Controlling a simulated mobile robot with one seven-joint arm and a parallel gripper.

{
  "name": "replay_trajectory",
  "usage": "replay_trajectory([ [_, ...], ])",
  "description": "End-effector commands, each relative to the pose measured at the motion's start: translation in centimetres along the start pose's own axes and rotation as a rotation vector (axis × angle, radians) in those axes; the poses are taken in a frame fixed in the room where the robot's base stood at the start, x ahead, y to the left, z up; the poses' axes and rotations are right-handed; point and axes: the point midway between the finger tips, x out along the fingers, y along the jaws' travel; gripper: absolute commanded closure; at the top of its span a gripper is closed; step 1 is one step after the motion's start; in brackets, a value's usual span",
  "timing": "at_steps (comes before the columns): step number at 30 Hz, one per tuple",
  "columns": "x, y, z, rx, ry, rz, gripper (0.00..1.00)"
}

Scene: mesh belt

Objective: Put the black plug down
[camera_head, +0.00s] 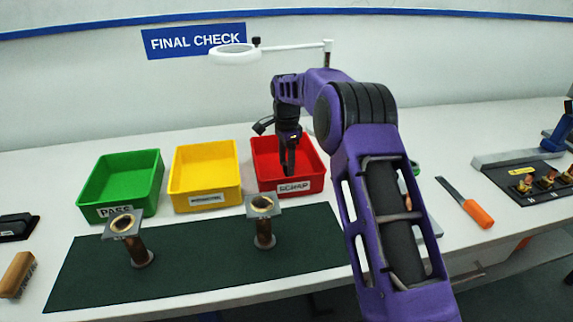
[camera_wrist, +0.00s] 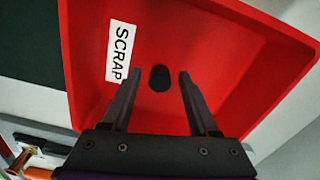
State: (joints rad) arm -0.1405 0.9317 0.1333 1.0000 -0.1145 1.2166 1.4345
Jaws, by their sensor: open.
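The black plug (camera_wrist: 160,78) shows in the wrist view as a small dark oval against the floor of the red SCRAP bin (camera_wrist: 225,40). My gripper (camera_wrist: 158,76) is open, with one finger on either side of the plug in the picture and a gap to both. In the head view my gripper (camera_head: 288,168) points down into the red bin (camera_head: 262,158), and the bin's front wall and my fingers hide the plug there. The exact height of the fingertips above the bin floor is hard to tell.
A yellow bin (camera_head: 207,203) and a green PASS bin (camera_head: 152,190) stand to the left. Two pedestals with ringed square tops (camera_head: 136,254) (camera_head: 264,237) stand on the dark mat (camera_head: 200,273). An orange-handled tool (camera_head: 477,213) lies right. A magnifier lamp (camera_head: 234,54) is behind.

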Motion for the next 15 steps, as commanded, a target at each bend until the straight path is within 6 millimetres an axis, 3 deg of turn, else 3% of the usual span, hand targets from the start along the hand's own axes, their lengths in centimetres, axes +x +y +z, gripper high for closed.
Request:
replay_trajectory([
  [15,-10.1,-0.1,0.0,-0.001,0.001,-0.003,0.4],
])
